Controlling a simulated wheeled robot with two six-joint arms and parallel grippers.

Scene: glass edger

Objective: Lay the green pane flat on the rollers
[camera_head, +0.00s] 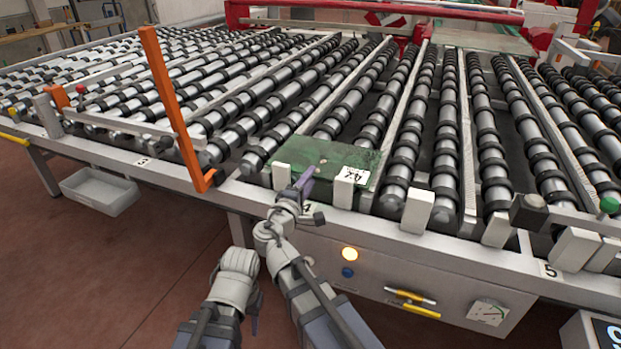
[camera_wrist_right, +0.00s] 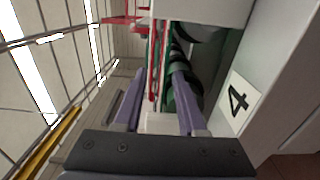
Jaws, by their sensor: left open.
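The green pane (camera_head: 322,156) is a small dark green see-through sheet with a white marked label on it. It looks flat on the rollers (camera_head: 403,140) at the front edge of the table, behind two white stop blocks (camera_head: 343,190). My right gripper (camera_head: 309,197) is at that front edge, with one purple finger overlapping the pane's near left part. In the right wrist view its fingers (camera_wrist_right: 155,85) are apart, with green showing beyond the right finger; I see no pane held between them. My left gripper (camera_head: 254,322) hangs low in front of the table, open and away from the pane.
An orange post (camera_head: 172,105) rises left of the pane. A grey bin (camera_head: 99,190) is under the table at left. The front panel has a lit lamp (camera_head: 349,254) and a yellow handle (camera_head: 411,302). The rollers behind the pane are clear.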

